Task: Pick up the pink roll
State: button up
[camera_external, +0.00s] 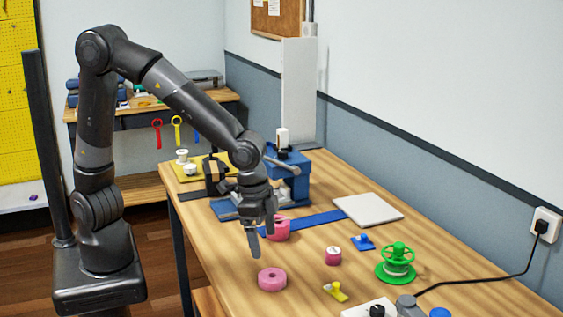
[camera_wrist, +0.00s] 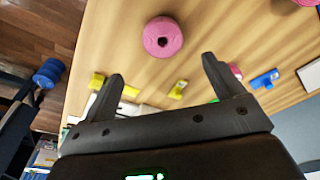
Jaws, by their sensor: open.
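A flat pink roll (camera_external: 272,279) with a centre hole lies on the near left part of the bench. In the wrist view a pink roll (camera_wrist: 163,36), seemingly the same one, shows beyond the fingertips and roughly centred between them. A second pink roll (camera_external: 280,233) stands farther back, partly hidden behind my gripper. A smaller, darker pink spool (camera_external: 333,256) with a pale top lies to the right. My gripper (camera_external: 262,240) points down above the bench, open and empty, behind and above the near roll. Its spread fingers also show in the wrist view (camera_wrist: 163,68).
A yellow clip (camera_external: 335,291), a blue clip (camera_external: 363,242) and a green spool (camera_external: 397,263) lie to the right. A white tile (camera_external: 368,209), a blue strap (camera_external: 315,224) and a blue vise (camera_external: 290,180) are farther back. A black cable (camera_external: 480,285) crosses the right side.

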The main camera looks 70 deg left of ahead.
aim_at(273, 275)
jog(key=f, duration=0.3)
jog(key=w+f, duration=0.1)
jog(key=f, duration=0.6)
jog(key=shift+w+d, duration=0.3)
jog(key=shift+d, duration=0.1)
jog(key=shift+c, duration=0.2)
jog(key=c, duration=0.9)
jog(key=shift+o, duration=0.2)
jog(key=shift+r, duration=0.1)
